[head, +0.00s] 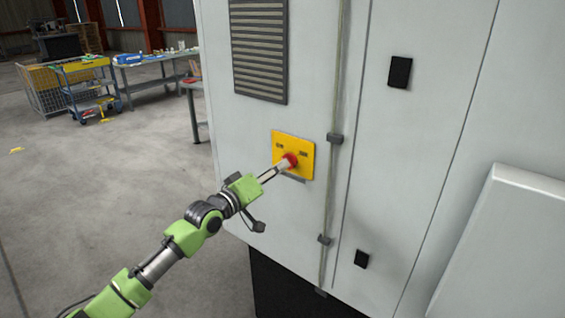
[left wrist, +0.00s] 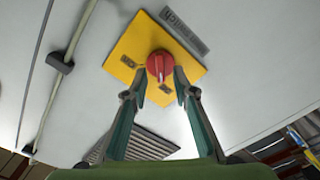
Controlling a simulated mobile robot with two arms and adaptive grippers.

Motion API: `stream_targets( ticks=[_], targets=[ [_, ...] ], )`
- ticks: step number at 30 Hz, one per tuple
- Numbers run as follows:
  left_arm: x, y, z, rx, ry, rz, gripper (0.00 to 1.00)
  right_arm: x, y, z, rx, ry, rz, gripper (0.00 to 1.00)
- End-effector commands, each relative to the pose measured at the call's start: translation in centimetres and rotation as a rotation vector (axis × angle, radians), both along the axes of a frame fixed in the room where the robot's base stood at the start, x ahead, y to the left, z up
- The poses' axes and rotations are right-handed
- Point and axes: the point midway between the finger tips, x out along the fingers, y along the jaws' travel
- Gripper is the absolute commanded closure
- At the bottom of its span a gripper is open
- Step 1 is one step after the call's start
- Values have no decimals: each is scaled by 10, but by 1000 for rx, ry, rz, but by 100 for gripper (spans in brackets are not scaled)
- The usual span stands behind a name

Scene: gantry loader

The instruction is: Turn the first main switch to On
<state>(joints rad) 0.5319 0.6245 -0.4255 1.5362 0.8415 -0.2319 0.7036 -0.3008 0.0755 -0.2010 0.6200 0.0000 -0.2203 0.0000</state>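The main switch is a red rotary knob (head: 291,159) on a yellow plate (head: 306,148) fixed to the pale grey cabinet. In the left wrist view the red knob (left wrist: 160,66) has a small pale mark near its lower edge, and the yellow plate (left wrist: 130,52) carries small dark labels too small to read. My left gripper (head: 284,165) reaches the knob from the lower left. In the left wrist view its two fingers (left wrist: 161,80) stand apart, one on each side of the knob's lower part. I see no clear contact. My right gripper is not in view.
The cabinet (head: 232,135) has a vent grille (head: 259,50), a vertical rod (head: 338,90) right of the switch, and black latches (head: 400,72). A grey panel (head: 505,250) juts at lower right. A cart (head: 85,85) and workbench (head: 150,75) stand far back left. The floor between is open.

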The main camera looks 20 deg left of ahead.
Motion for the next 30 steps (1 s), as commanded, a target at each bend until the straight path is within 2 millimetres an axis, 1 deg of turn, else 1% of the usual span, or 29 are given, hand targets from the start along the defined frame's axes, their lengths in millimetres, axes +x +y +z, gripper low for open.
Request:
stream_targets(
  ticks=[1,6,11,18,19,20,21,22,30],
  targets=[
    [7,-3,2,0,0,0,74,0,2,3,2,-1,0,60],
    [21,-8,1,0,0,0,74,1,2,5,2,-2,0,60],
    [27,-10,0,1,0,0,74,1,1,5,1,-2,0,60],
    [27,-10,0,1,0,0,74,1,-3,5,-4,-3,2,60],
    [27,-10,0,1,0,0,80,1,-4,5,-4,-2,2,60],
    [27,-10,0,1,0,0,87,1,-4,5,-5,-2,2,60],
    [27,-10,-1,1,0,0,98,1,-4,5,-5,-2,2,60],
    [27,-10,0,1,0,0,100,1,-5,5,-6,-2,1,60],
    [27,-10,-1,7,-2,1,100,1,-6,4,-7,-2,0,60]
  ],
)
